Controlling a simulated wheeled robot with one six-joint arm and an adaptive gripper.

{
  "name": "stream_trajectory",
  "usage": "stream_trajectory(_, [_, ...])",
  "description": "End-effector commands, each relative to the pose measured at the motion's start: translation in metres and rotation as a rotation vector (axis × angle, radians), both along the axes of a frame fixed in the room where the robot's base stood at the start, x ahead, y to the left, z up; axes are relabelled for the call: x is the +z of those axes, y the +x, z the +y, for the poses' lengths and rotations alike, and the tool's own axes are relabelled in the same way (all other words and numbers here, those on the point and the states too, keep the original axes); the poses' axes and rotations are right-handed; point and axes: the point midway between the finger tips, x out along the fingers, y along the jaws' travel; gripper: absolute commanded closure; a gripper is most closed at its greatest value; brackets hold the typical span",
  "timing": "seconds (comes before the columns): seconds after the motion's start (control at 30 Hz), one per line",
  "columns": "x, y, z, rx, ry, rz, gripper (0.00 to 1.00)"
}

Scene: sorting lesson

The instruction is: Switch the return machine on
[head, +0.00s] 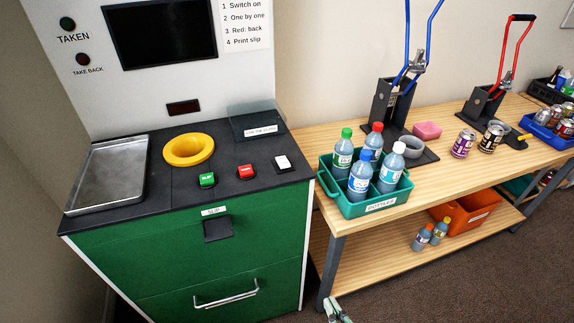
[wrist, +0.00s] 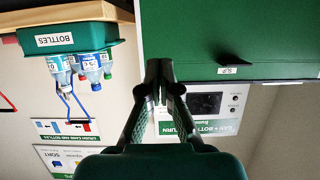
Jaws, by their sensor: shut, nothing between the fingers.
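The return machine (head: 190,255) has a green front, a dark top and a white upright panel with a black screen (head: 172,32). On its top are a green button (head: 207,180), a red button (head: 246,172) and a white switch (head: 282,162) on a black base at the right. The screen and both round lamps look dark. My gripper (head: 338,311) shows only as a tip at the bottom edge of the head view, low and right of the machine. In the wrist view my gripper (wrist: 166,78) is shut and empty before the machine's green front (wrist: 225,35), which appears upside down.
A yellow ring opening (head: 188,150) and a metal tray (head: 108,174) are on the machine's top. A clear-lidded box (head: 258,122) stands behind the switch. A wooden bench (head: 440,178) at right holds a teal crate of bottles (head: 374,208), cans and two lever crushers.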

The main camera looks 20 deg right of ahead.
Motion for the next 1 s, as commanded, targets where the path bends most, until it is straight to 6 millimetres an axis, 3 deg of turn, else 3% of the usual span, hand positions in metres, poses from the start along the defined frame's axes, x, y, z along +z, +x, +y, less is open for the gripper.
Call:
stream_trajectory(0.03, [0.008,0.019,0.000,0.000,0.000,-0.008,1.00])
stream_trajectory(0.2, [0.032,0.069,0.001,0.000,0.000,0.003,1.00])
stream_trajectory(0.5, [0.093,0.146,0.001,-0.001,0.000,0.023,1.00])
stream_trajectory(0.8, [0.175,0.201,0.002,-0.001,0.001,0.044,1.00])
stream_trajectory(1.0, [0.221,0.218,0.002,-0.003,0.001,0.058,1.00])
